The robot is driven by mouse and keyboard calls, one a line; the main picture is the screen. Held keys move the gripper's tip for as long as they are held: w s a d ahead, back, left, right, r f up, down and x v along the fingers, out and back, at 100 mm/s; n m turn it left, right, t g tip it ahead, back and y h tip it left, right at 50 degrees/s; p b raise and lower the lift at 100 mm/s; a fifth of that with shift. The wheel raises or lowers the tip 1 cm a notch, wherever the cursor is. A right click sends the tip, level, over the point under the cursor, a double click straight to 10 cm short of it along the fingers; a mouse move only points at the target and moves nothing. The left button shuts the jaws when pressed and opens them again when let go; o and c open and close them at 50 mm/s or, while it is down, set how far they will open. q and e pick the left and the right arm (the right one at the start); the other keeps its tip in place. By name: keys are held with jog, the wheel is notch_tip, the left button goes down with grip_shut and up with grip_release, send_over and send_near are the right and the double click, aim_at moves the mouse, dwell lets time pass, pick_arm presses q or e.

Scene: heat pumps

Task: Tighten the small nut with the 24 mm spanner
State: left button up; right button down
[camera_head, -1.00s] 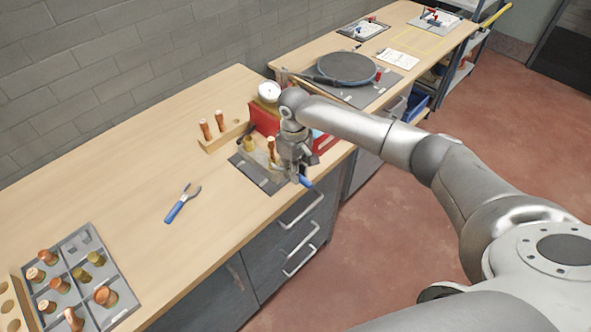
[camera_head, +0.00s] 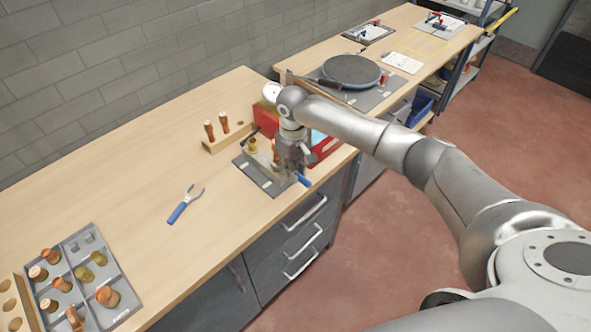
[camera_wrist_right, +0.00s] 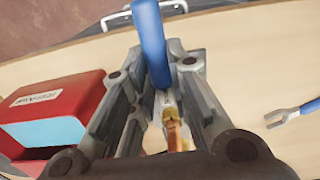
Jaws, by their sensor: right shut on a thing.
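My right gripper (camera_head: 296,168) is at the front edge of the bench, over a grey fixture plate (camera_head: 251,172). It is shut on a blue-handled spanner (camera_head: 303,180), whose handle sticks out past the bench edge. In the right wrist view the blue handle (camera_wrist_right: 151,45) rises between the fingers, and a brass and copper fitting (camera_wrist_right: 174,128) shows below it. The spanner's jaw is hidden, so I cannot tell whether it sits on the small nut. A brass fitting (camera_head: 251,146) stands on the plate left of the gripper. My left gripper is out of view.
A second blue-handled spanner (camera_head: 184,206) lies on the open bench. A tray (camera_head: 101,282) of copper and brass fittings is at front left.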

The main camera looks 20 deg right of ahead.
jog(key=shift+w+a, duration=0.15)
jog(key=shift+w, duration=0.2)
jog(key=shift+s+a+r+m+p, duration=0.1)
jog(key=shift+a+m+p, duration=0.15)
jog(key=shift+m+p, duration=0.5)
jog(key=shift+a+p, duration=0.1)
jog(key=shift+p, duration=0.45)
